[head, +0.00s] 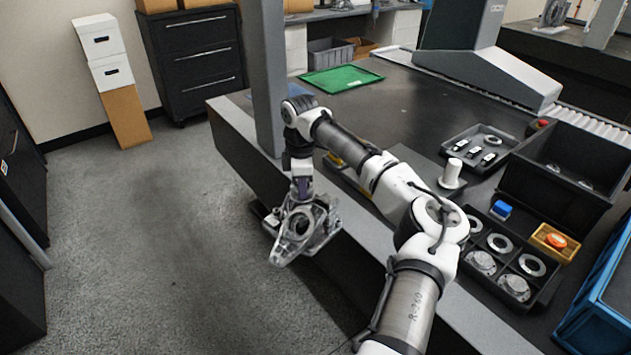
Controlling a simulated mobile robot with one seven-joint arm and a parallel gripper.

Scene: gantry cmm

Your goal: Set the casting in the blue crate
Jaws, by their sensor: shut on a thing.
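My gripper (301,203) hangs at the end of my arm, just off the front edge of the dark table. It is shut on the casting (293,247), a grey metal part with openings in it, held in the air in front of the table's side. The fingertips are small and partly hidden by the casting, so the exact grip cannot be told. The blue crate (588,322) stands at the right edge of the view, cut off by the frame. Its inside is mostly out of view.
A compartment tray of metal rings and discs (540,296), an orange-topped yellow box (552,243), a black bin (590,205) and a tray of small parts (460,141) crowd the table's right side. A grey upright post (266,75) stands beside my arm. Floor at left is clear.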

